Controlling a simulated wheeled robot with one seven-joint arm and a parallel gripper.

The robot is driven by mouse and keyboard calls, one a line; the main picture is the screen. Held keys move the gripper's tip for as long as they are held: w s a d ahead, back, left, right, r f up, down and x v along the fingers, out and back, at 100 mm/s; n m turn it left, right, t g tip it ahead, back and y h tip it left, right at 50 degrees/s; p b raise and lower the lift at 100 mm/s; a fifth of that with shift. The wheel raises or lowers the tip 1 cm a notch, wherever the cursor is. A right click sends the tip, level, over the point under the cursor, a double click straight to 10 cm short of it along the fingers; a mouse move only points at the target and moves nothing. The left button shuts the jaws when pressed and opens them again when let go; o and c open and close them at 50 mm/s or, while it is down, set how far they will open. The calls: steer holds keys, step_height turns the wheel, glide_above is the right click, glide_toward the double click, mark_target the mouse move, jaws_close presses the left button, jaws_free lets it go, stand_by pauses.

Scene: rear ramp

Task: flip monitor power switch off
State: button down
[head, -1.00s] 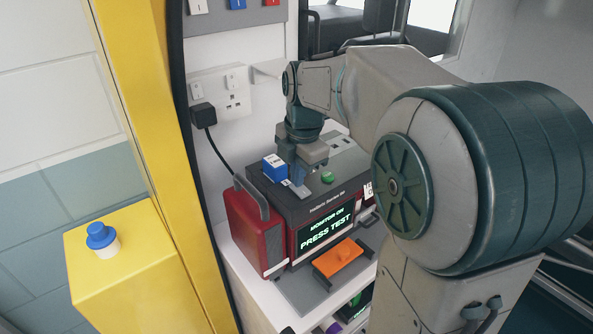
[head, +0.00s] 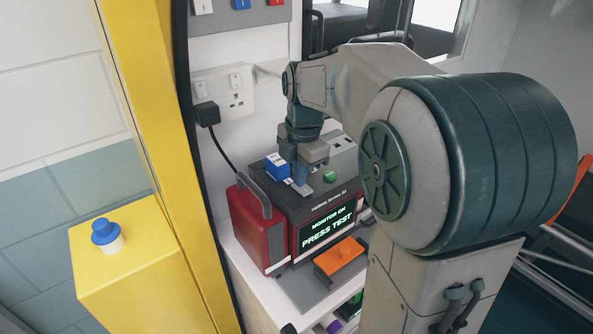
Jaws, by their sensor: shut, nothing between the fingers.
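The monitor is a red and dark grey case (head: 263,230) on a white counter. Its lit screen (head: 328,227) reads "MONITOR ON" and "PRESS TEST" in green. A blue block with a white label (head: 277,167) and a green button (head: 330,176) sit on its top panel. My gripper (head: 302,180) points down over that panel, between the blue block and the green button, its fingers shut and empty. A small pale blue piece shows under the fingertips. I cannot tell whether they touch it, or which part is the power switch; the fingers hide some of the panel.
A wall socket (head: 236,98) with two rocker switches holds a black plug, whose cord runs down behind the monitor. An orange block (head: 340,256) lies on a grey mat before the screen. A yellow box with a blue knob (head: 104,232) stands at left.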

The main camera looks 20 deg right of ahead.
mark_target(309, 191)
steer(key=shift+s+d, duration=0.35)
steer(key=shift+s, duration=0.35)
steer(key=shift+w+a, duration=0.1)
steer(key=shift+r+p, duration=0.3)
steer(key=shift+r, duration=0.15)
step_height(309, 191, up, 13)
steer(key=s+p, duration=0.1)
steer(key=shift+s+d+p, duration=0.25)
steer(key=shift+d+p, duration=0.05)
steer(key=shift+d, duration=0.05)
